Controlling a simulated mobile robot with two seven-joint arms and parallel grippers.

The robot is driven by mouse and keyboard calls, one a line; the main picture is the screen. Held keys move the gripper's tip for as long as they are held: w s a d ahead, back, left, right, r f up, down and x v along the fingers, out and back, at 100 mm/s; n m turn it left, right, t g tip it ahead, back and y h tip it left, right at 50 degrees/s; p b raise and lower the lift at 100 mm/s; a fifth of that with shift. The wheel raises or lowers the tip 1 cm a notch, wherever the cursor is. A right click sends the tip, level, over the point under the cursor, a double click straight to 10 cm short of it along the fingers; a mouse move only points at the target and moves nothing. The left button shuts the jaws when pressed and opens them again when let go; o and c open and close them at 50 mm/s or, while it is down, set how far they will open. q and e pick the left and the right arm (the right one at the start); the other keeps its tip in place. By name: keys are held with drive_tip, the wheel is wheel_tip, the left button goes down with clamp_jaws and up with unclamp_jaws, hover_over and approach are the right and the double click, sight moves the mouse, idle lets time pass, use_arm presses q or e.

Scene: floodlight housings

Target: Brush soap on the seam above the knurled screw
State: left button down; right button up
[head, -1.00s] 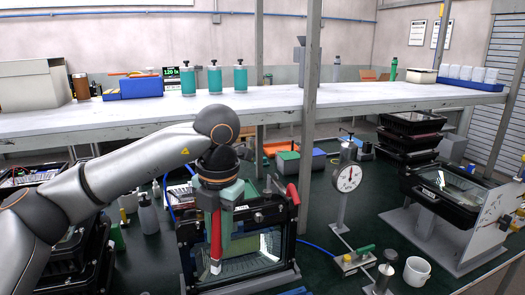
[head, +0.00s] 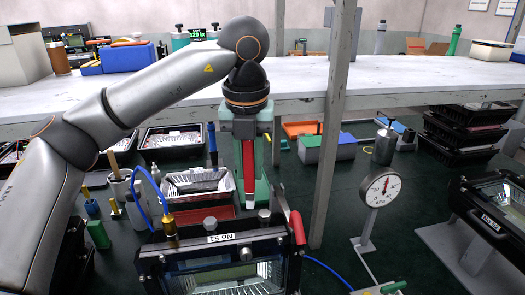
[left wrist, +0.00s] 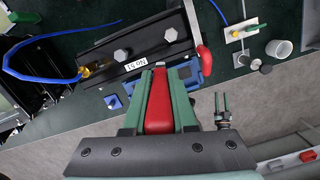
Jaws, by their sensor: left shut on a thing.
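My left gripper (head: 249,185) is shut on a red-handled brush (head: 248,165), which hangs tip down with a pale tip. In the head view the tip appears just above the top edge of the floodlight housing (head: 150,268); contact cannot be told. The housing is black with a glass front, a label "No 51" (head: 221,238) and a red lever (head: 297,228). Two silver knobs (head: 210,225) (head: 264,216) stand on its top; which screw is knurled is unclear. The left wrist view shows the red handle (left wrist: 159,105) between green fingers, with the label beyond. My right gripper is out of view.
A blue hose with a brass fitting (head: 170,226) joins the housing at left. A round dial gauge (head: 379,188) stands to the right. Foil trays (head: 195,184) and bottles stand behind. A grey post (head: 335,130) rises close to the right of the gripper.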

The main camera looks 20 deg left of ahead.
sight(252, 182)
use_arm(q)
drive_tip(key=shift+w+f+b, duration=0.15)
drive_tip(key=shift+f+b, duration=0.6)
drive_tip(key=shift+f, duration=0.25)
drive_tip(key=shift+w+f+b, duration=0.15)
drive_tip(key=shift+f+b, duration=0.6)
drive_tip(key=shift+f, duration=0.25)
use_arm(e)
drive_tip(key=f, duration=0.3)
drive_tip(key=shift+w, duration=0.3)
use_arm(q)
drive_tip(key=shift+r, duration=0.1)
